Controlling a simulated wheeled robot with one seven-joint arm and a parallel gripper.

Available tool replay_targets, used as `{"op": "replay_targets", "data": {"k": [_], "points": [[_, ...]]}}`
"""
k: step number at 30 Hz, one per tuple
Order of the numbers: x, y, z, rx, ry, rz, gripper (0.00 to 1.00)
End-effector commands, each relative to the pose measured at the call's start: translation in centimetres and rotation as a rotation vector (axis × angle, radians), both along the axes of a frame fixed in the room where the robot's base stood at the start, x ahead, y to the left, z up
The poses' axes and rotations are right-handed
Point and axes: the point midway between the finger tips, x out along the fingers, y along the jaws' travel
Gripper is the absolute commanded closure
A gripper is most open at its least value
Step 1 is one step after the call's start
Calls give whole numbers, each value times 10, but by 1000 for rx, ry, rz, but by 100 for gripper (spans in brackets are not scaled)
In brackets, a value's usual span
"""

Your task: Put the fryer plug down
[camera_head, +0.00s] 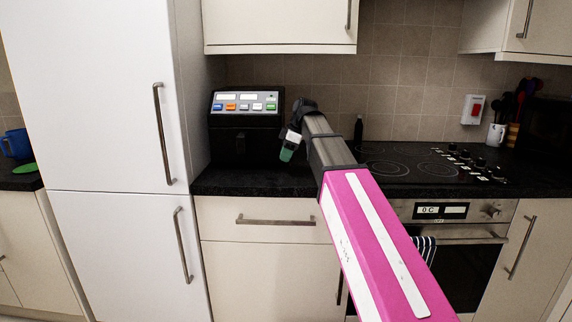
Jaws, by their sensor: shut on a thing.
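My gripper (288,150) hangs over the dark worktop, just right of the front of the black fryer (245,128). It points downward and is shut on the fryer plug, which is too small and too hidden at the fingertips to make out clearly. A white part and a green tip show at the gripper's end. The fryer stands against the tiled wall with a control panel of coloured buttons on top.
The dark worktop (240,182) is bare in front of the fryer. A tall white fridge (115,110) closes the left side. A black hob (415,165) and a dark bottle (358,130) are to the right. Wall cupboards hang above.

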Motion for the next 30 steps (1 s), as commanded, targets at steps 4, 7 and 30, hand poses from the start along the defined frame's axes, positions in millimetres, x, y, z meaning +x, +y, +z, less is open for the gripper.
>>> {"op": "replay_targets", "data": {"k": [4, 7, 30], "points": [[-2, 0, -19, -1, 3, 0, 81], [-1, 0, -31, -1, 2, 0, 81], [-1, 0, -38, 0, 0, -1, 47]]}}
